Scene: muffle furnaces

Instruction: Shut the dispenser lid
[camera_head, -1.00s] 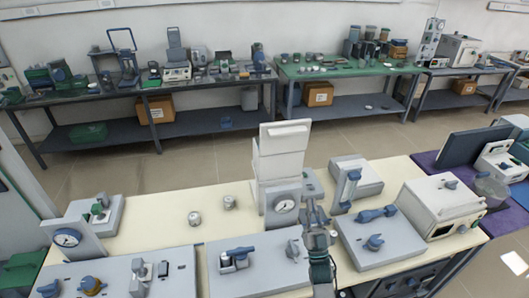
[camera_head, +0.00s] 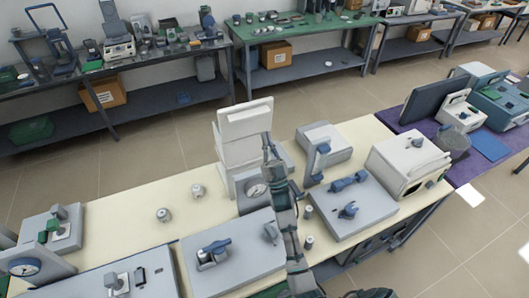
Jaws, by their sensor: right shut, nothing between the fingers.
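The dispenser appears to be the tall white box (camera_head: 238,153) standing at the back edge of the cream table, behind a grey gauge unit. Its lid (camera_head: 245,119) looks like the white panel at the top, standing raised and tilted. My right arm comes up from the bottom of the view. My right gripper (camera_head: 268,143) is shut and empty, at the right side of the white box, close by the lower right of the panel. I cannot tell whether it touches. My left gripper is out of view.
The gauge unit (camera_head: 252,190) stands in front of the box. A grey block with a blue-handled post (camera_head: 317,160) and a white oven-like box (camera_head: 408,163) stand to the right.

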